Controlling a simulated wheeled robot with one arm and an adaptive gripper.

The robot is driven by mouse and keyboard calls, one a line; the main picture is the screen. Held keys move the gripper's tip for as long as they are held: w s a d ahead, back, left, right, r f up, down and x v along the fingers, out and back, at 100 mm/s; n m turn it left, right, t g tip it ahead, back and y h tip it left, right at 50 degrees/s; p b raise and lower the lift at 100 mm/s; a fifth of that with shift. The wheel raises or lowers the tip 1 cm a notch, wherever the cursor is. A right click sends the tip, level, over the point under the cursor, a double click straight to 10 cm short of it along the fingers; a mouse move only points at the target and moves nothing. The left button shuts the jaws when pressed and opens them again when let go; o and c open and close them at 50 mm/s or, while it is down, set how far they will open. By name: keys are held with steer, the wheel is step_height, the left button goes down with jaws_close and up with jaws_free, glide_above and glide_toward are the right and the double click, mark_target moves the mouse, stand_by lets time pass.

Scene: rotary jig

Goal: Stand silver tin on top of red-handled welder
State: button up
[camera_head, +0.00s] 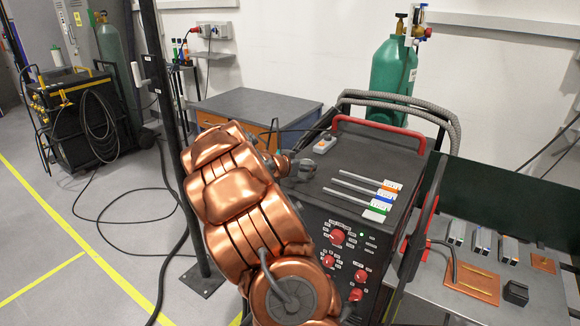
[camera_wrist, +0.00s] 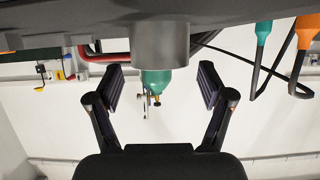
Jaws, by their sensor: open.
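The red-handled welder (camera_head: 345,165) is a dark box with a red handle over its top and red knobs on its front. In the wrist view, which looks upside down, the silver tin (camera_wrist: 160,44) is a plain grey cylinder. It appears to stand on a dark surface, with a red bar (camera_wrist: 100,54) behind it to the left. I cannot tell for certain that this surface is the welder's top. My gripper (camera_wrist: 161,82) is open, its fingers spread wide, with the tin centred between their lines near the tips. The tin is not seen in the head view, where my copper arm covers part of the welder.
Several rods with coloured tags (camera_head: 365,190) and a small button box (camera_head: 325,143) lie on the welder. A green gas cylinder (camera_head: 391,75) stands behind it. A dark post (camera_head: 175,130) stands left of my arm. A grey bench (camera_head: 490,285) is at right.

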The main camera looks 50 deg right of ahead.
steer(key=b+v, duration=0.1)
steer(key=v, duration=1)
steer(key=shift+a+b, duration=0.3)
steer(key=shift+b, duration=0.1)
